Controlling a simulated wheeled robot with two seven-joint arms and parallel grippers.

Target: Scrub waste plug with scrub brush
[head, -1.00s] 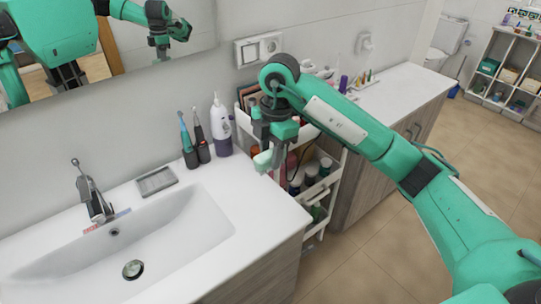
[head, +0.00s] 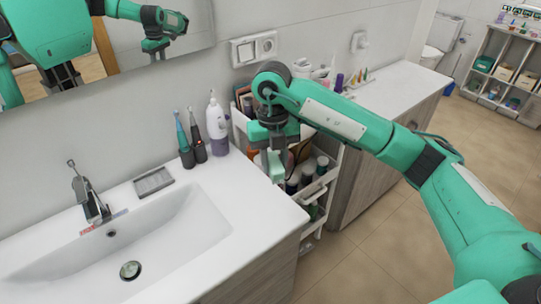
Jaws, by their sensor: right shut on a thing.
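The waste plug (head: 130,270) is a small round metal disc in the bottom of the white sink (head: 165,232). My right gripper (head: 277,150) is over the edge of the cosmetics cart, to the right of the sink, and points down. It is shut on a pale green thing (head: 276,168), probably the scrub brush. The gripper hides part of this thing, and no bristles can be made out. The gripper is well apart from the waste plug. My left gripper is not in view, apart from what the mirror may reflect.
The white cart (head: 322,186) with several bottles stands between the sink counter and a wooden cabinet (head: 385,150). A faucet (head: 88,193), soap dish (head: 153,181), toothbrushes (head: 190,140) and a white-purple dispenser (head: 217,127) stand on the counter. The basin is clear around the plug.

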